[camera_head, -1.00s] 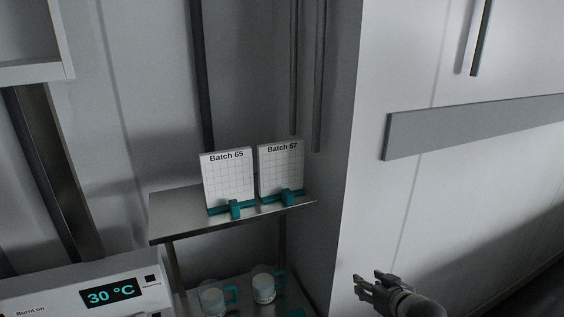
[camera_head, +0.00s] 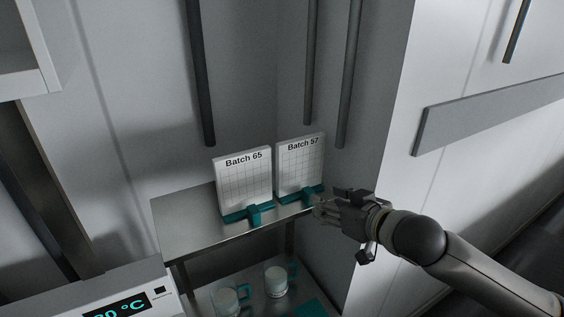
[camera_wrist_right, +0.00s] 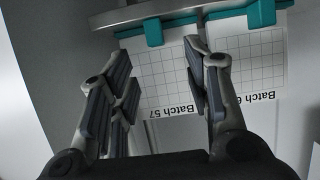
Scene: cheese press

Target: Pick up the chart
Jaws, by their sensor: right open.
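Two white gridded charts stand upright in teal holders on a metal shelf. The chart marked Batch 65 (camera_head: 243,182) is on the left and the chart marked Batch 57 (camera_head: 300,165) is on the right, by the wall. My right gripper (camera_head: 322,208) is open and empty at the shelf's right front edge, close to the Batch 57 chart. In the right wrist view, the Batch 57 chart (camera_wrist_right: 162,78) shows upside down between the two open fingers, and part of the Batch 65 chart (camera_wrist_right: 252,60) shows beyond one finger. I cannot tell whether the fingers touch anything. My left gripper is out of view.
The metal shelf (camera_head: 190,232) has bare room left of the charts. Below it, mugs (camera_head: 276,281) with teal handles stand on a lower shelf. A device with a temperature display (camera_head: 118,307) is at the lower left. A wall corner rises close on the right.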

